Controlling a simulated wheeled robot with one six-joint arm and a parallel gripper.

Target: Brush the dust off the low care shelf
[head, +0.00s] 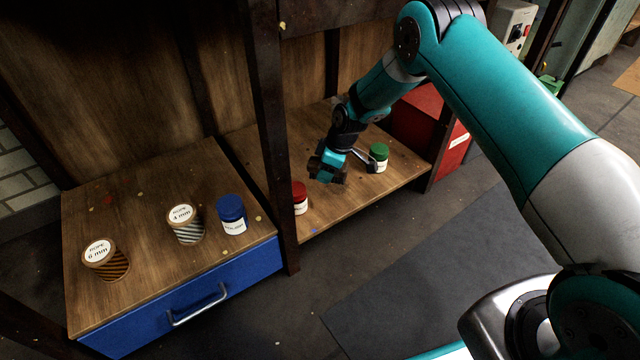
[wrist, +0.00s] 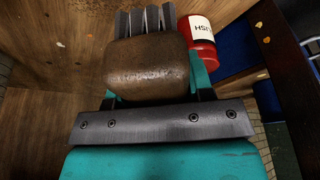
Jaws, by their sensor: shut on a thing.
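My gripper (head: 328,172) is shut on a brush, low over the low care shelf (head: 262,145), a wooden board between dark posts. In the wrist view the brush (wrist: 148,68) has a worn brown wooden body and grey bristle tufts pointing away from my gripper. I cannot tell whether the bristles touch the board. Small specks and flakes lie on the wood. A red jar (head: 300,198) stands at the shelf's left front, partly behind the post; it also shows beside the bristles in the wrist view (wrist: 199,42). A green-lidded jar (head: 378,157) stands right of my gripper.
A dark post (head: 268,110) stands at the shelf's left front. Left of it, a wooden top over a blue drawer (head: 205,300) holds two rope spools (head: 185,224) and a blue jar (head: 232,214). A red box (head: 455,146) is at the right. The floor in front is clear.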

